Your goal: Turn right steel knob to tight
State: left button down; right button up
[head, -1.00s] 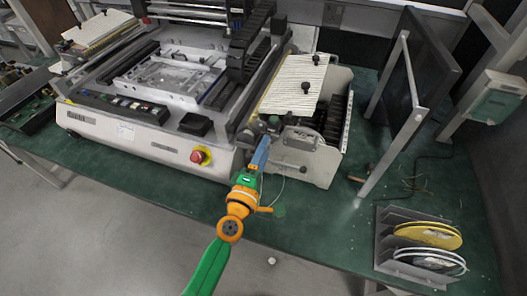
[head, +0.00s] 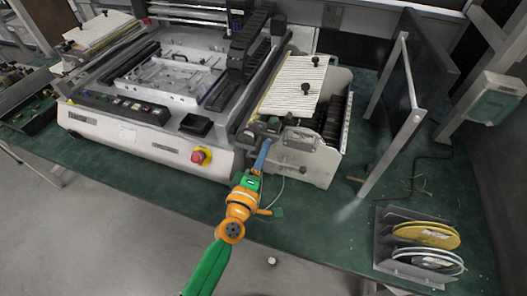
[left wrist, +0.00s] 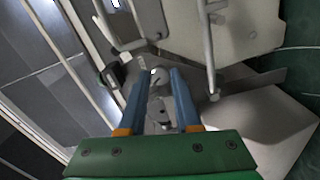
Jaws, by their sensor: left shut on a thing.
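My left gripper (head: 266,145) reaches up from the bottom of the head view to the front right corner of the white machine (head: 150,142). Its blue fingers are at the feeder unit on the machine's right side. In the left wrist view, the two fingers of the left gripper (left wrist: 160,72) stand on either side of a small round steel knob (left wrist: 159,77) near their tips, and they are shut on it. In the head view the fingers hide this knob. Its tight or loose state cannot be told. My right gripper is not in view.
A red stop button (head: 199,156) sits on the machine's front, left of my gripper. A striped board (head: 290,85) with black knobs lies above. A metal lever (left wrist: 209,50) stands close to the fingers. A reel rack (head: 386,250) stands at the right; the green table between is mostly clear.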

pick_arm(q)
jog(key=shift+m+p, duration=0.55)
jog(key=shift+m, duration=1.65)
jog(key=c, duration=0.6)
grip_release()
jog(key=v, duration=0.7)
